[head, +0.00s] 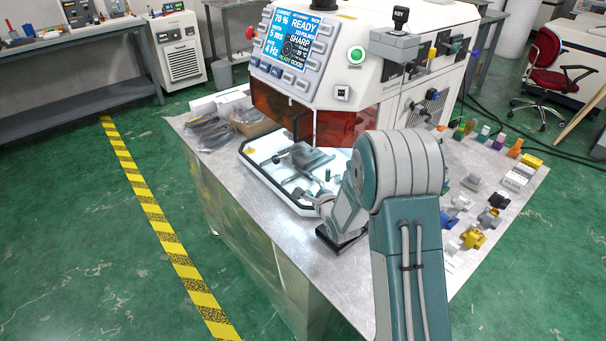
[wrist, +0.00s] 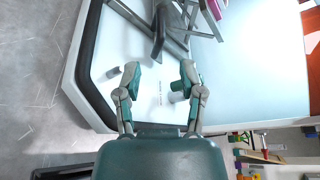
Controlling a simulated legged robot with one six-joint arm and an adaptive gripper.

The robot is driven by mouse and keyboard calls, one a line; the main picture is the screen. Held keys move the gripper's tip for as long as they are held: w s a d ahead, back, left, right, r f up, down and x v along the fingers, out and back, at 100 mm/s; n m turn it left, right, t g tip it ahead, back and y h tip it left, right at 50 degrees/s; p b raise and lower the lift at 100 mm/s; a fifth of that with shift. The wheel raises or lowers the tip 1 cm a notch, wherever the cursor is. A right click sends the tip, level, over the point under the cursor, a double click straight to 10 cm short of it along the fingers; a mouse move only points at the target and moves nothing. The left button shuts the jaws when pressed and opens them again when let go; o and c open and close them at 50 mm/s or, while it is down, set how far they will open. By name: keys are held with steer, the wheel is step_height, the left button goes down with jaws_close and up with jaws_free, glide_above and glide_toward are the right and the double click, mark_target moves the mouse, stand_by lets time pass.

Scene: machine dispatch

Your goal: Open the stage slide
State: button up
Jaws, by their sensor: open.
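The stage (head: 305,160), a dark grey plate on a jointed frame, sits on the white machine floor (head: 262,160) below the raised orange window (head: 290,115). Parts of the grey frame (wrist: 172,45) show at the top of the wrist view. My gripper (wrist: 160,82) is open and empty over the white floor, with its two fingers apart on either side of a bare patch. The frame lies beyond the fingertips, apart from them. In the head view my arm reaches to the front right of the white floor. My forearm partly hides the machine's right side.
The machine's screen (head: 290,38) reads READY. Bagged dark parts (head: 210,130) lie left of the machine. Several small coloured parts and blocks (head: 473,238) stand on the metal table at right. A small grey cylinder (wrist: 113,72) lies near the left finger.

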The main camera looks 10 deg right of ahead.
mark_target(303, 172)
steer(key=x, duration=0.9)
steer(key=shift+w+a, duration=0.1)
steer(key=shift+w, duration=0.05)
jaws_close()
